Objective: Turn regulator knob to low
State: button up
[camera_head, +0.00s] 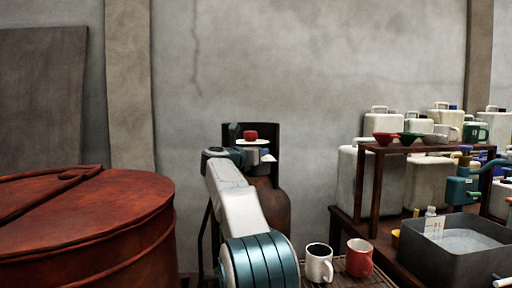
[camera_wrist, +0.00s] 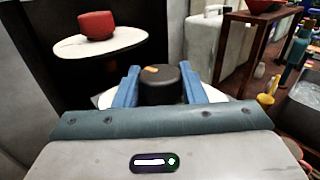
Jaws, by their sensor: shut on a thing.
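In the wrist view, a dark round regulator knob (camera_wrist: 159,88) with a small orange mark on its top sits between the two blue fingers of my gripper (camera_wrist: 163,84). The fingers are shut on it from its left and right sides. A pale disc shows partly under the fingers. The low mark is not visible in either view.
A red pot-like piece (camera_wrist: 97,25) sits on a white round plate (camera_wrist: 100,45) just behind the knob. A red vat (camera_head: 85,230) stands at left. White (camera_head: 318,262) and red (camera_head: 359,257) mugs stand right of my arm. A wooden shelf (camera_head: 415,149) and grey basin (camera_head: 452,250) are at right.

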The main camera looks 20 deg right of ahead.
jog(key=m+g+h+p, duration=0.1)
jog(key=p, duration=0.1)
jog(key=m+g+p, duration=0.1)
jog(key=g+p, duration=0.1)
jog(key=shift+r+h, duration=0.25)
jog(key=shift+h, duration=0.15)
jog(key=shift+f+m+g+h+p, duration=0.15)
jog(key=shift+m+g+h+p, duration=0.15)
jog(key=shift+m+g+p, duration=0.55)
jog(key=shift+f+g, duration=0.1)
jog(key=shift+g, duration=0.15)
jog(key=o, duration=1)
jog(key=v, duration=1.3)
jog(key=shift+a+b, duration=0.3)
jog(key=shift+a, duration=0.1)
